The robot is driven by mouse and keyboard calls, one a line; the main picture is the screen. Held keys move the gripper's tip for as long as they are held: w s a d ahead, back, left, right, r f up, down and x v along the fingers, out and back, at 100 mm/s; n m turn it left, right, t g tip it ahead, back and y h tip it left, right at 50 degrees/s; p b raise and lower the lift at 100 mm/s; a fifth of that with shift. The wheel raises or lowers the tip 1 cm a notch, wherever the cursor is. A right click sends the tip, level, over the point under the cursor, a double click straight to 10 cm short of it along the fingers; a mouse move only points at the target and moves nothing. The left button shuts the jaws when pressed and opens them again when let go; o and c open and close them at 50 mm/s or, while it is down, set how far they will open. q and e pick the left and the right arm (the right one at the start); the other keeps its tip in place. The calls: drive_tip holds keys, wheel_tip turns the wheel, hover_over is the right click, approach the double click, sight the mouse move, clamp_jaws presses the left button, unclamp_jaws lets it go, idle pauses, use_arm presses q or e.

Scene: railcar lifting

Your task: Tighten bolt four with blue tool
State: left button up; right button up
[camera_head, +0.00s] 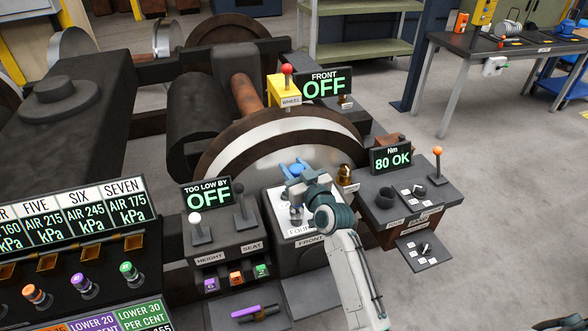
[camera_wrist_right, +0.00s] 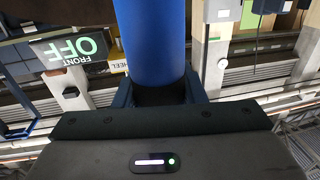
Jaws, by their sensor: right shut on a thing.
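My right gripper (camera_head: 306,190) is shut on the blue tool (camera_head: 295,168). In the right wrist view the tool shows as a thick blue cylinder (camera_wrist_right: 152,38) between the dark fingers. The tool is over a white plate (camera_head: 278,198) on a dark block in front of the big wheel. A label there reads partly as FOUR (camera_head: 298,229). The bolt under the tool is hidden by my gripper and wrist, so I cannot tell whether the tool touches it. The torque display (camera_head: 391,158) reads Nm 80 OK. My left gripper is not in view.
A lever box (camera_head: 222,235) labelled HEIGHT and SEAT stands left of the plate, under a display (camera_head: 207,195) reading OFF. A control box (camera_head: 405,195) with an orange-tipped lever stands to the right. A purple-handled tool (camera_head: 232,312) lies low in front. A workbench (camera_head: 510,45) stands far right.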

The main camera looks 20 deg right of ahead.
drive_tip(key=shift+r+p, duration=1.25)
drive_tip(key=shift+r, duration=0.55)
